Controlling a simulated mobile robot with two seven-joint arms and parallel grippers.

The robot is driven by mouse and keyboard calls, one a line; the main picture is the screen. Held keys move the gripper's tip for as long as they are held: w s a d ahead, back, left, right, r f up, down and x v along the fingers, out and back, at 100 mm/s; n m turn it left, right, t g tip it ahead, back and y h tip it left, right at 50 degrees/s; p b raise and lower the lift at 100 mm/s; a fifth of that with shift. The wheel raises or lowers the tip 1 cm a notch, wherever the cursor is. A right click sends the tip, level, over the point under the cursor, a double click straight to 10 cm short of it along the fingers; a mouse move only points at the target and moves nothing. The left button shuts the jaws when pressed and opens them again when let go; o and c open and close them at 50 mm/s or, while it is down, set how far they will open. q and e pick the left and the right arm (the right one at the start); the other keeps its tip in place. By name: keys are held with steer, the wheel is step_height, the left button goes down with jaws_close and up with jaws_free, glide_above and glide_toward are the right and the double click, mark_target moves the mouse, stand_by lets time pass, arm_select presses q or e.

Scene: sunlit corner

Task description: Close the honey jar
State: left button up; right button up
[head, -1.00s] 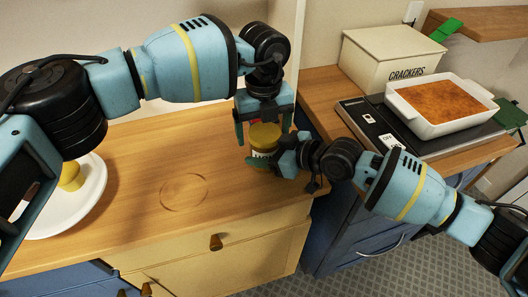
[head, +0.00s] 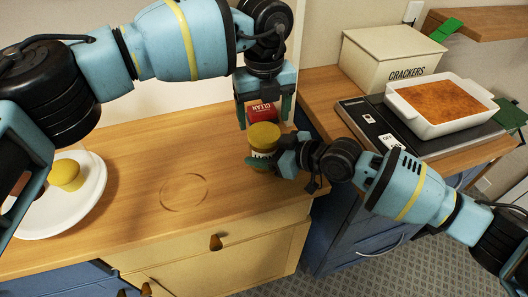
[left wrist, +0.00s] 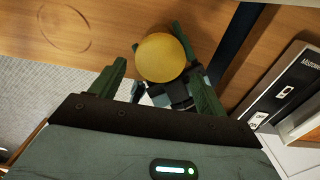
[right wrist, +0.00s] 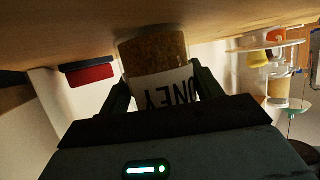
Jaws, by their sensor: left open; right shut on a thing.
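The honey jar stands upright on the wooden counter near its right end. Its round yellow lid (head: 264,135) sits on top; whether it is fully tight I cannot tell. The lid also shows from above in the left wrist view (left wrist: 160,57). My right gripper (head: 268,160) is shut around the jar's body from the right. In the right wrist view the amber jar (right wrist: 155,47) and its white label appear upside down, between the fingers; the lid is hidden there. My left gripper (head: 264,118) is open and empty, pointing down above and slightly behind the lid, apart from it.
A red box marked CLEAN (head: 262,112) stands behind the jar. A white plate (head: 88,199) with a yellow item (head: 65,174) lies at the left. At the right are a crackers box (head: 388,62) and a baking dish (head: 425,125). The counter's middle is clear.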

mark_target(264, 132)
arm_select(q)
step_height(264, 132, up, 3)
steer(key=shift+r, duration=0.2)
steer(key=shift+f, duration=4.05)
steer(key=c, duration=0.7)
steer(key=o, duration=1)
steer(key=shift+r, duration=0.1)
